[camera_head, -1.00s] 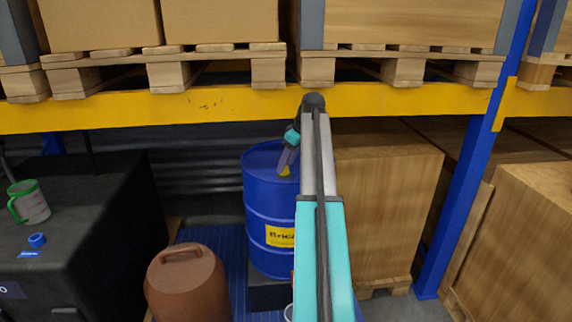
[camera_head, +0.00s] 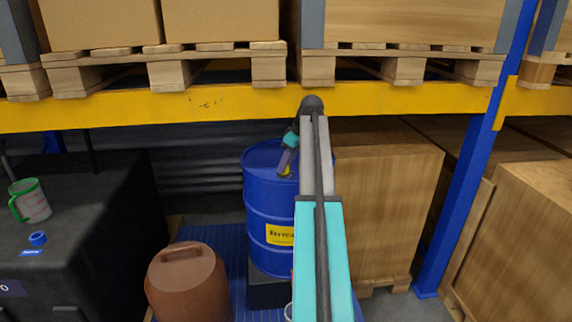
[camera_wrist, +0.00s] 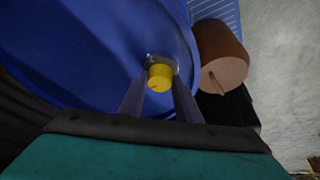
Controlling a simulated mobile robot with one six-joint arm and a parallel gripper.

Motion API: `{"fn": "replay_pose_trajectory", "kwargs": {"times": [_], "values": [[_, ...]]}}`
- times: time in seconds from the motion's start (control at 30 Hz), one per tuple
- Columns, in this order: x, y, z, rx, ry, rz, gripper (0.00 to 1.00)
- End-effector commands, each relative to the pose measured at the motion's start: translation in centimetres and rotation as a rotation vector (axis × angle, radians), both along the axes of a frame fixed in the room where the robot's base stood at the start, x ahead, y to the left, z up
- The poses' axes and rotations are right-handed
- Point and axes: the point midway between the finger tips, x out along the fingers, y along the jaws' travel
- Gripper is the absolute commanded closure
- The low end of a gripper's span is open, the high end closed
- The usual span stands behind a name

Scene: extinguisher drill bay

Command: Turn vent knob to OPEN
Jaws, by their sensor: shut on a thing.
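The yellow vent knob (camera_wrist: 160,76) sits on a small grey fitting on the top of the blue drum (camera_wrist: 75,65). In the head view the drum (camera_head: 268,205) stands upright behind my arm, and the knob (camera_head: 284,171) is a small yellow spot on its lid. My gripper (camera_wrist: 158,84) is shut on the knob, with one finger on each side. In the head view my gripper (camera_head: 287,165) reaches down onto the lid. A faint dark mark shows on the knob's face; its setting cannot be read. My arm hides the drum's right side.
A brown jug (camera_head: 187,285) stands at the drum's front left. A black cabinet (camera_head: 95,220) with a green-handled mug (camera_head: 33,203) and a blue ring (camera_head: 37,239) is at left. A large crate (camera_head: 390,200) is at right. A yellow shelf beam (camera_head: 200,108) crosses above.

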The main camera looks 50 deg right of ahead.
Motion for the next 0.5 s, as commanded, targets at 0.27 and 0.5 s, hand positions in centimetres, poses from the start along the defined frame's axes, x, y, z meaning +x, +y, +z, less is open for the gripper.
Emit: {"fn": "replay_pose_trajectory", "kwargs": {"times": [0.27, 0.5], "values": [[0.02, 0.19, 0.07, -0.001, -0.001, -0.070, 0.92], [0.02, 0.34, 0.13, -0.001, -0.003, -0.213, 0.92]]}}
